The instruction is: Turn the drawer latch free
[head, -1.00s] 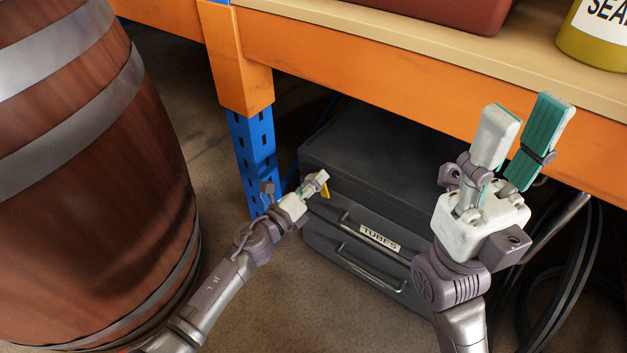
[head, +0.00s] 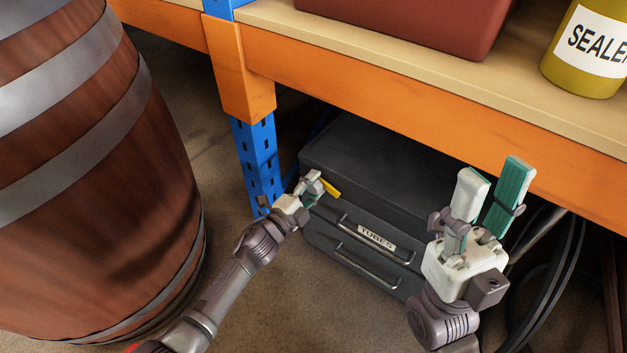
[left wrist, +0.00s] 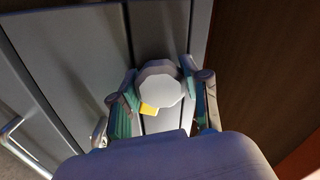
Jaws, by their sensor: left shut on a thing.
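The dark grey drawer cabinet (head: 375,160) stands under the bench. Its upper drawer carries a TUBES label (head: 377,238) and a bar handle. The drawer latch is at the cabinet's upper left front; its yellow pointer (head: 331,188) sticks out to the right and slightly down. In the left wrist view the latch's pale round knob (left wrist: 160,90) sits between my fingers. My left gripper (head: 311,187) is shut on the latch and partly hides it in the head view. My right gripper (head: 489,192) is open and empty, raised in front of the bench edge.
A wooden barrel (head: 110,190) with metal bands stands close on the left. The orange bench beam (head: 400,110) and blue upright (head: 258,165) border the cabinet. A red box (head: 410,22) and a yellow SEALER tin (head: 590,50) stand on top. Dark hoses (head: 555,275) hang at right.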

